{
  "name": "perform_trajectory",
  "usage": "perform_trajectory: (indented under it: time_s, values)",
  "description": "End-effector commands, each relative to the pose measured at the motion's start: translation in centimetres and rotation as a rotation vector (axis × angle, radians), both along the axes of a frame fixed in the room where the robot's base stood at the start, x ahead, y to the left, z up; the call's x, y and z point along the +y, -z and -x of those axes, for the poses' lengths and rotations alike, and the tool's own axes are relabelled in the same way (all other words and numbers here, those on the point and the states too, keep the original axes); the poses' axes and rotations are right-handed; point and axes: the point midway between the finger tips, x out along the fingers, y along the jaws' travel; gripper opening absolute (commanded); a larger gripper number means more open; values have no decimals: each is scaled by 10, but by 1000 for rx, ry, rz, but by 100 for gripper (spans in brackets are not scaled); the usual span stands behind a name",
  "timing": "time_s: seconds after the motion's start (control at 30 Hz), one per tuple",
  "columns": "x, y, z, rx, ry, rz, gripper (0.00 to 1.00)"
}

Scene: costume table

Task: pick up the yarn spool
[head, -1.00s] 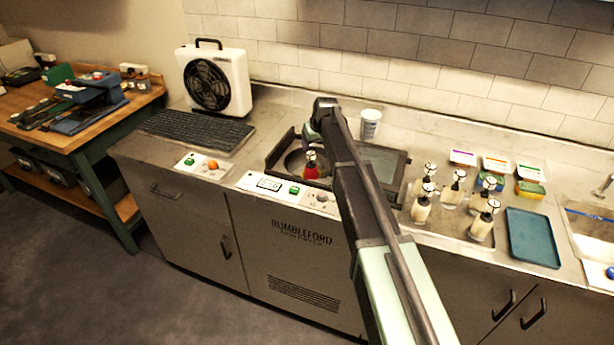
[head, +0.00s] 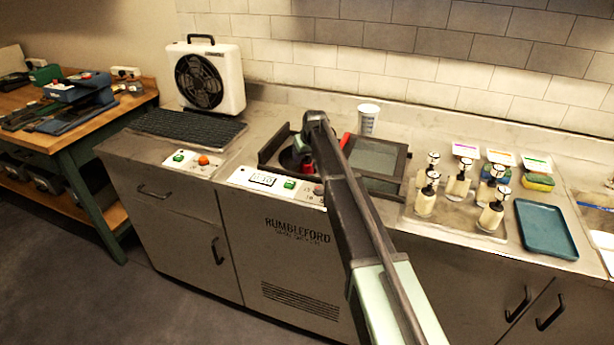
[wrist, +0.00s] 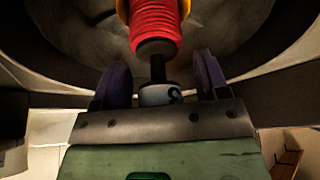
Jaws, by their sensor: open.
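The yarn spool (wrist: 154,25) is wound in red, with a yellow flange at its far end and a dark collar, thin black stem and pale cap at its near end. In the head view the red spool (head: 308,165) stands in the round well of the machine, mostly hidden by my arm. My gripper (wrist: 163,72) is open, with one purple finger on each side of the stem and cap. The red winding lies beyond the fingertips. I cannot tell whether either finger touches the stem. In the head view the gripper is largely hidden by my arm.
The spool stands inside a dark round well (wrist: 75,30) with a raised rim close around my gripper. Several pump-topped bottles (head: 458,188) stand on a tray to the right, beside a teal tray (head: 546,229). A white cup (head: 367,119) stands behind; a fan (head: 208,77) stands left.

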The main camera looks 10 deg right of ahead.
Motion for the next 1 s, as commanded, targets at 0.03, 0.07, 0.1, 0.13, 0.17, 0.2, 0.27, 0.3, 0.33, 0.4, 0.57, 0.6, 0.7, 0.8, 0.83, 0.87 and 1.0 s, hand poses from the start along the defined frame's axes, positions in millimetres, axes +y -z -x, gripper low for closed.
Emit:
perform_trajectory:
  time_s: [0.03,0.07,0.1,0.13,0.17,0.2,0.27,0.3,0.33,0.4,0.57,0.6,0.7,0.8,0.83,0.87,1.0]
  values:
    - [0,-1,0,0,0,0,68]
    - [0,-1,0,0,0,0,66]
    - [0,-1,0,0,0,0,60]
    - [0,-1,0,0,0,0,56]
    - [0,-2,0,0,0,0,51]
    - [0,-2,0,0,0,0,45]
    - [0,-2,0,0,0,0,36]
    - [0,-2,0,0,0,0,30]
    - [0,-2,0,0,0,0,25]
    - [0,-2,0,0,0,0,14]
    - [0,-2,0,0,0,0,0]
    - [0,-2,0,0,0,0,0]
    - [0,-2,0,0,0,0,0]
    - [0,-2,0,0,0,0,0]
    - [0,-3,0,0,0,0,0]
    - [0,-5,0,0,0,0,0]
    - [0,-17,0,0,0,0,0]
